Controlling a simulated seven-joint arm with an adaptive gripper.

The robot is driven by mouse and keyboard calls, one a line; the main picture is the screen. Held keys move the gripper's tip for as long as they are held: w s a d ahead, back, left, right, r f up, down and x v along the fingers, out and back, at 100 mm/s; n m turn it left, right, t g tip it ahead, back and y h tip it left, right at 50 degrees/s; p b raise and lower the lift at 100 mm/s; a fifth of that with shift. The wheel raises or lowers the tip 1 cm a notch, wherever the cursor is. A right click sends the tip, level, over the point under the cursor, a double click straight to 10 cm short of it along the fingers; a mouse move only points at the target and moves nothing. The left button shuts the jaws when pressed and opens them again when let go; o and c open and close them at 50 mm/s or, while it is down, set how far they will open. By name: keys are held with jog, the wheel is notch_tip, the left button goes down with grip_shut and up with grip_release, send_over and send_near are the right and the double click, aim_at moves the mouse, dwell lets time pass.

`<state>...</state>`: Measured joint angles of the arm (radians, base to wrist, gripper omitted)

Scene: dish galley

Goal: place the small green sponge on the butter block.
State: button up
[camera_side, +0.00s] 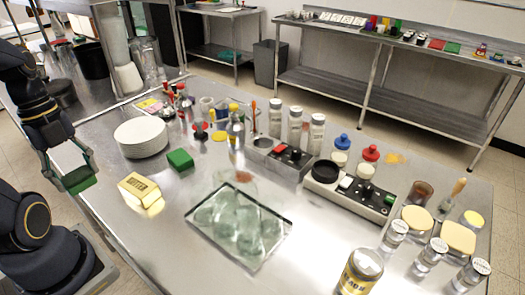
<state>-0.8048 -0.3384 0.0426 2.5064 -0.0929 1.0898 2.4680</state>
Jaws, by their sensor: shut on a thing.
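My gripper (76,177) is at the left of the side view, shut on a small green sponge (81,185). It holds the sponge up in the air at the table's left edge. The fingers partly cover the sponge. The yellow butter block (139,190), with dark lettering on its side, rests on the steel table to the right of my gripper and apart from it. Nothing lies on its top. Another green block (180,159) lies on the table behind and to the right of the butter.
A stack of white plates (140,139) stands behind the butter. A clear tray (266,258) of glasses is to its right. White-capped bottles (295,125), control boxes (350,192) and jars (431,254) fill the right side. The table left of the tray's front is bare.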

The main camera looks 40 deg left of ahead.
jog(key=w+a+f, duration=0.3)
jog(key=w+f, duration=0.1)
jog(key=w, duration=0.3)
send_over(138, 185)
jog(key=f, duration=0.5)
jog(key=shift+s+a+f, duration=0.15)
jog(key=shift+s+a, duration=0.05)
jog(key=shift+w+a+f, duration=0.1)
jog(key=shift+w+f, duration=0.1)
jog(key=shift+f, duration=1.6)
jog(key=shift+f, duration=0.15)
jog(key=o, duration=0.7)
jog(key=shift+c, duration=0.2)
